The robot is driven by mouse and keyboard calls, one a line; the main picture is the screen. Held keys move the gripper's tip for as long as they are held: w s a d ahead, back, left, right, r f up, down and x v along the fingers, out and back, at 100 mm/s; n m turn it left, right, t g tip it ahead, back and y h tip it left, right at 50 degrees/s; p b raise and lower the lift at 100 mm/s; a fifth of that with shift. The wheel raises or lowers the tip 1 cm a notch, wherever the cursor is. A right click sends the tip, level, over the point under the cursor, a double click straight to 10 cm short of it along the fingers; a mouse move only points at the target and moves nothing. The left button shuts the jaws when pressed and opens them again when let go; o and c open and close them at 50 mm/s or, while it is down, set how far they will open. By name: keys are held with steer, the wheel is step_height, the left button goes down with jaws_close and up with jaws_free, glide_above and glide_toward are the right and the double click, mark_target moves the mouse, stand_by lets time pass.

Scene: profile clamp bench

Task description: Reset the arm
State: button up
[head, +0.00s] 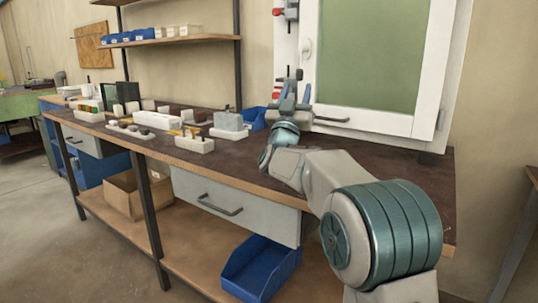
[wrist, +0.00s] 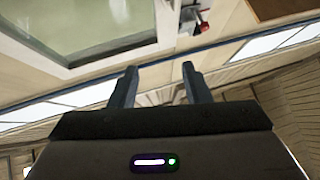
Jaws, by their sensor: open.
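My gripper (head: 292,84) is raised above the back part of the bench (head: 250,178), in front of the white-framed window panel (head: 381,50). Its fingers point up in the head view. In the wrist view my gripper (wrist: 162,85) shows two dark fingers standing apart with nothing between them. It is open and empty. My arm reaches in from the right front of the bench.
Small white trays and blocks (head: 157,119) and a grey block (head: 228,120) stand on the bench to the left. A blue bin (head: 260,268) sits on the lower shelf beside a cardboard box (head: 138,192). Blue bins (head: 145,33) line the wall shelf. The bench's right part looks clear.

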steer(key=s+d+f+n+g+y+p, duration=0.1)
steer(key=s+d+f+g+y+p, duration=0.1)
steer(key=s+g+p, duration=0.5)
steer(key=s+d+f+n+g+y+p, duration=0.1)
steer(key=s+d+g+y+p, duration=0.2)
steer(key=s+g+p, duration=0.4)
steer(key=s+d+f+n+g+y+p, duration=0.1)
steer(key=s+g+p, duration=0.7)
steer(key=s+p, duration=0.8)
steer(key=s+d+f+y, duration=0.1)
steer(key=s+d+y, duration=0.1)
steer(key=s, duration=1)
steer(key=shift+f+y+p, duration=0.3)
steer(key=shift+f+p, duration=0.05)
steer(key=shift+w+d, duration=0.1)
